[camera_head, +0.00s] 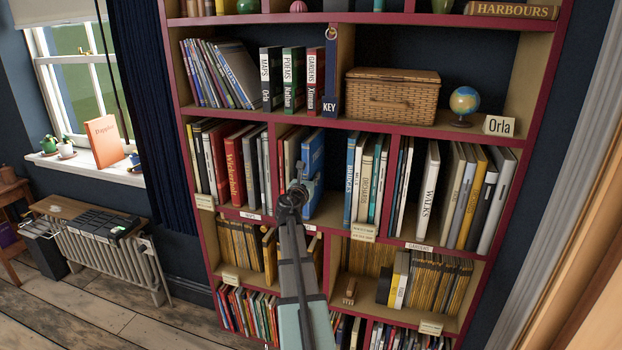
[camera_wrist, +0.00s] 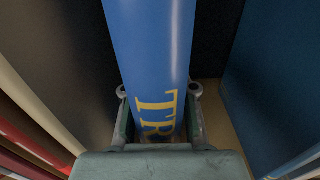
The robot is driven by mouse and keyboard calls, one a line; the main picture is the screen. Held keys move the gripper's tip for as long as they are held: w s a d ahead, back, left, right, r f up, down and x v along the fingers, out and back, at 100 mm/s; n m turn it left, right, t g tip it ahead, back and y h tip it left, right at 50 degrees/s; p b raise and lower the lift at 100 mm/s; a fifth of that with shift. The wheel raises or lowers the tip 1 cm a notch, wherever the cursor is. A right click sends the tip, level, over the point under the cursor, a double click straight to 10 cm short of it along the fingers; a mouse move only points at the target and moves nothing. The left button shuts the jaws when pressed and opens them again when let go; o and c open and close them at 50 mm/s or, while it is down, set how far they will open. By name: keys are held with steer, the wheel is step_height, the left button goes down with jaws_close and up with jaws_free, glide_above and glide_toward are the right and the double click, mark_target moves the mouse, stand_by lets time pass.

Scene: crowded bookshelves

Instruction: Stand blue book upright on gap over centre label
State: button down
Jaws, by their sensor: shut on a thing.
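The blue book (camera_head: 313,160) stands roughly upright in the middle bay of the central shelf row. Its blue spine with yellow lettering fills the middle of the wrist view (camera_wrist: 152,50). My gripper (camera_head: 300,188) is shut on the blue book near its lower part, with one finger on each side of the spine in the wrist view (camera_wrist: 159,112). Dark space shows on both sides of the book in the wrist view. My arm hides the shelf edge below the book, so I cannot make out the centre label.
Red and white books (camera_head: 291,150) stand left of the blue book. Beyond a gap on its right stand blue and white books (camera_head: 358,180). A wicker basket (camera_head: 392,97) and globe (camera_head: 464,101) sit on the shelf above.

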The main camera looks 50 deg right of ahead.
steer(key=shift+f, duration=0.15)
stand_by(0.4)
steer(key=c, duration=0.8)
jaws_free()
steer(key=shift+c, duration=0.2)
steer(key=shift+f, duration=0.1)
steer(key=shift+a, duration=0.1)
steer(key=v, duration=0.9)
steer(key=shift+s, duration=0.1)
